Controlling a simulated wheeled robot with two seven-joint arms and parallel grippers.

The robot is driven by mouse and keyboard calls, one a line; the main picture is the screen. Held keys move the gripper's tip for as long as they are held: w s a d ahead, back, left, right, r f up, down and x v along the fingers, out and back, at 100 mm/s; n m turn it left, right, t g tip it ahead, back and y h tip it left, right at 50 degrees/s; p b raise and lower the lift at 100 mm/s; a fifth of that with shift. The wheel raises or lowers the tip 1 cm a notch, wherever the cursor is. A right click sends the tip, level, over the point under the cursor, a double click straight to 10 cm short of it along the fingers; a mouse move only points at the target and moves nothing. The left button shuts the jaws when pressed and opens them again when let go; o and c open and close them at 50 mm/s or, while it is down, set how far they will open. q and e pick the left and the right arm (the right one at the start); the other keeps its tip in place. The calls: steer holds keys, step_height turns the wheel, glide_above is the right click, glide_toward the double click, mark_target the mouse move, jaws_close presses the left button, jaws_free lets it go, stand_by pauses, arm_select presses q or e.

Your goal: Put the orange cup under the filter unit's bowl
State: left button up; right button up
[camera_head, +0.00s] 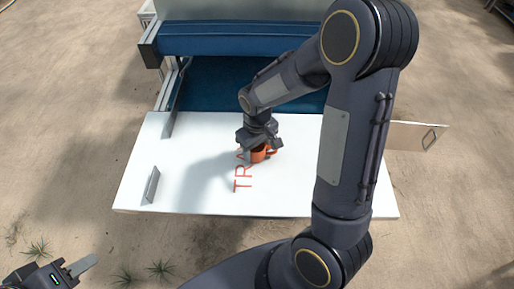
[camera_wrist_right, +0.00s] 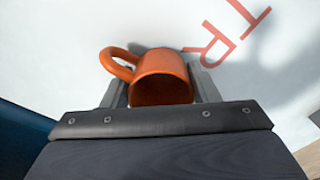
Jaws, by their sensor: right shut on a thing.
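The orange cup (camera_head: 258,156) is at the middle of the white board, under my right gripper. In the right wrist view the cup (camera_wrist_right: 162,66) sits between the two fingers, its mouth toward the palm and its handle toward the upper left. My right gripper (camera_wrist_right: 160,88) is shut on the cup's sides; it also shows in the head view (camera_head: 258,146). I cannot tell whether the cup touches the board. My left gripper (camera_head: 80,268) is at the lower left corner, away from the board; only one finger shows clearly. No filter unit or bowl can be made out.
The white board (camera_head: 205,190) bears red letters (camera_head: 242,178) and a small upright grey plate (camera_head: 151,185). Behind it stands a machine with a blue roller (camera_head: 230,40). A beige panel (camera_head: 412,136) juts out at the right. The board's left part is mostly clear.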

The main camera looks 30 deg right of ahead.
steer(key=shift+f, duration=0.2)
steer(key=o, duration=1)
steer(key=shift+r, duration=0.1)
